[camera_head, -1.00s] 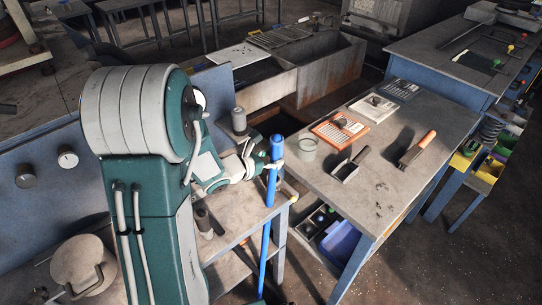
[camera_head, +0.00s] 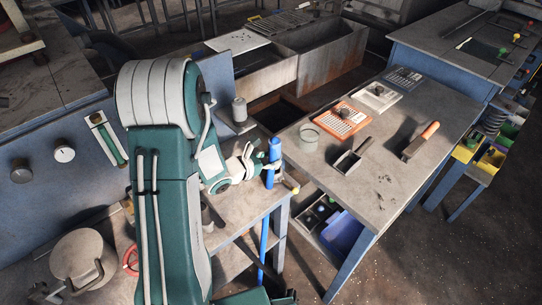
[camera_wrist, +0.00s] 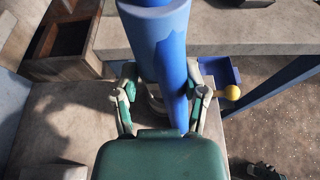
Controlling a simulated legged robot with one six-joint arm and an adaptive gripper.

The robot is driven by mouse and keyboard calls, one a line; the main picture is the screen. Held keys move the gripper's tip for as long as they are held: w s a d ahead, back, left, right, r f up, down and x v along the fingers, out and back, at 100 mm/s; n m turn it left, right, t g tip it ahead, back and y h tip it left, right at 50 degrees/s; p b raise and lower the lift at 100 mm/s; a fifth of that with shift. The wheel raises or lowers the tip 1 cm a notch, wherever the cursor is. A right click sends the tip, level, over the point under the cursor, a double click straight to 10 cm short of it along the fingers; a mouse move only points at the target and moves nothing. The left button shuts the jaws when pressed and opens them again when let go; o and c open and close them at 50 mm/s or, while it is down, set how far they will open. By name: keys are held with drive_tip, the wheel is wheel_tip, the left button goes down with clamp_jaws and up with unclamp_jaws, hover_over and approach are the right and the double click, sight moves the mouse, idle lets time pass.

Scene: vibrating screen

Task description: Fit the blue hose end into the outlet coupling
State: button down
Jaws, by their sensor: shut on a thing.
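My gripper (camera_wrist: 163,98) is shut around the blue hose (camera_wrist: 172,65), whose thick upper part stands nearly upright between the fingers. In the head view my gripper (camera_head: 262,170) holds the hose near its top end (camera_head: 274,152), over the corner of the small grey table. A thinner blue length (camera_head: 264,240) shows lower down, in front of the table. A pale round part, perhaps the outlet coupling, shows partly behind the hose in the wrist view. A yellow ball handle (camera_wrist: 232,92) sits just right of the fingers. Whether hose and coupling touch cannot be told.
A grey workbench (camera_head: 345,185) stands to the right, with a glass (camera_head: 309,137), an orange tray (camera_head: 342,118), a scoop (camera_head: 352,158) and a brush (camera_head: 420,142). A blue bin (camera_head: 346,235) sits beneath it. A grey cylinder (camera_head: 239,110) stands behind my gripper.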

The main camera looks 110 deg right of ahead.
sight(270, 178)
drive_tip(key=shift+d+f, duration=0.1)
drive_tip(key=shift+d, duration=0.1)
drive_tip(key=shift+a+r, duration=0.2)
drive_tip(key=shift+a, duration=0.4)
drive_tip(key=shift+d+f, duration=0.15)
drive_tip(key=shift+d, duration=0.55)
drive_tip(key=shift+a, duration=0.1)
drive_tip(key=shift+a, duration=0.4)
drive_tip(key=shift+f, duration=1.9)
drive_tip(key=shift+c, duration=0.2)
unclamp_jaws()
